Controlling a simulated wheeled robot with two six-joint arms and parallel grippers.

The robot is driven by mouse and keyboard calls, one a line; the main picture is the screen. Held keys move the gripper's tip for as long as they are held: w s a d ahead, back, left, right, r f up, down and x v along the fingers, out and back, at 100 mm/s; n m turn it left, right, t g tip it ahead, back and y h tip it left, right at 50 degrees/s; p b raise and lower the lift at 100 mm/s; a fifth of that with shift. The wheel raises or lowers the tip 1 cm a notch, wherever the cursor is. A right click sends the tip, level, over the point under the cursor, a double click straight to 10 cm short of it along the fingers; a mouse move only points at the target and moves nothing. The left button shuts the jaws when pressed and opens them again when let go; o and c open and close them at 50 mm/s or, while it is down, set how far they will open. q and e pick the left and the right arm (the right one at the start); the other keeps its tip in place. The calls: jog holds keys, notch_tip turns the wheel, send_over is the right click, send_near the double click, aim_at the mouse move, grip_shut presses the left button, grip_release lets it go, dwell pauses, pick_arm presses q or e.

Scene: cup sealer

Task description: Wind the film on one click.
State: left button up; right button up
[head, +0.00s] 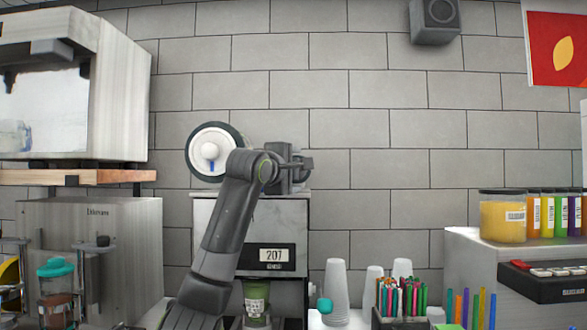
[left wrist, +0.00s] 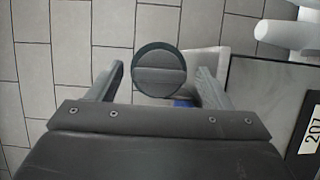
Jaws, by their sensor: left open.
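The cup sealer (head: 218,215) stands against the wall, its panel reading 207; the panel also shows at the right of the left wrist view (left wrist: 312,138). A white film roll (head: 203,140) with a dark rim sits at its upper left. My left gripper (head: 300,163) is at the top right of the sealer. In the left wrist view a round dark knob (left wrist: 158,84) with a raised bar across it lies between the fingertips of my open left gripper (left wrist: 160,69). Gaps show on both sides of the knob. In the head view my gripper hides the knob. My right gripper is not in view.
A green cup (head: 256,312) stands low in the sealer. White cup stacks (head: 336,285) and a holder of coloured straws (head: 400,298) stand to its right. A shelf unit (head: 75,177) is at the left. The wall above the sealer is clear.

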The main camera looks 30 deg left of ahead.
pick_arm(q)
jog(key=c, duration=1)
jog(key=shift+w+d+r+m+g+y+p, duration=0.15)
jog(key=shift+m+g+y+p, duration=1.05)
jog(key=shift+m+p, duration=1.6)
jog(key=shift+d+r+m+g+y+p, duration=0.1)
jog(key=shift+m+g+y+p, duration=1.05)
jog(key=shift+m+p, duration=1.65)
jog(key=shift+w+d+r+m+g+y+p, duration=0.15)
jog(key=shift+m+g+y+p, duration=1)
jog(key=shift+m+p, duration=1.65)
jog(key=shift+s+f+m, duration=0.1)
jog(key=shift+m, duration=0.3)
